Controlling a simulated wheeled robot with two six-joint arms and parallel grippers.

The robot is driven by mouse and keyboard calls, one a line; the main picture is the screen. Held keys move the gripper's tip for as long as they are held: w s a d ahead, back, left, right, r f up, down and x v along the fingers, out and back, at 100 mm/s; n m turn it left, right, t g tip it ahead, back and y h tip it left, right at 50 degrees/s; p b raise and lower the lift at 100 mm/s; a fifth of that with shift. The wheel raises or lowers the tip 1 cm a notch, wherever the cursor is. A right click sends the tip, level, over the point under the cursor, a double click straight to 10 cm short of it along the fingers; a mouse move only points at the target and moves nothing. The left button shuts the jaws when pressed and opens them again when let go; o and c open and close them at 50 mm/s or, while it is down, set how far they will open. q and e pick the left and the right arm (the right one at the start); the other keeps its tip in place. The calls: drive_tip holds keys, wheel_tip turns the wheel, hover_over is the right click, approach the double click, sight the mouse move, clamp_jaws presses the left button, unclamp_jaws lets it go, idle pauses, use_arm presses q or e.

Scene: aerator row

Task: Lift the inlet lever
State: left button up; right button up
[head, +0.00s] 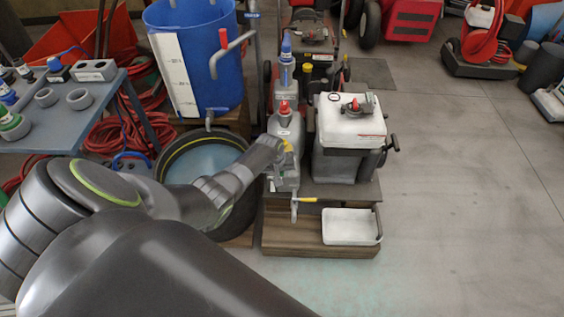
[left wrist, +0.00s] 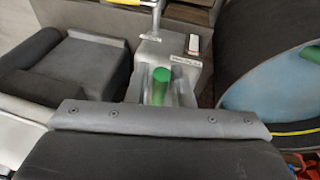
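In the left wrist view a green cylindrical grip (left wrist: 161,88) stands between two light grey pieces, directly in front of my gripper body. It may be the lever's grip, but I cannot tell. A yellow-handled tap lever (head: 306,199) lies level lower down on the unit. I cannot tell whether my fingers are around the green grip.
A black tub of water (head: 190,160) is left of the unit, below a blue barrel (head: 205,75). A white-lidded grey box (head: 350,125) stands close on the right. A white tray (head: 350,226) is on the lower step.

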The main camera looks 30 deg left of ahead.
use_arm(q)
drive_tip(key=shift+o, duration=1.3)
drive_tip(key=shift+r, duration=0.1)
drive_tip(key=shift+r, duration=0.3)
drive_tip(key=p+v, duration=0.6)
drive_tip(key=v, duration=1)
drive_tip(key=shift+s+r, duration=0.25)
use_arm(e)
drive_tip(key=shift+s+a+r, duration=0.1)
drive_tip(key=shift+s+r, duration=0.35)
drive_tip(key=shift+r, duration=0.25)
drive_tip(key=shift+s+a+r, duration=0.1)
drive_tip(key=shift+s+r, duration=0.35)
drive_tip(key=shift+r, duration=0.3)
drive_tip(key=shift+s+r, duration=0.45)
drive_tip(key=shift+r, duration=0.25)
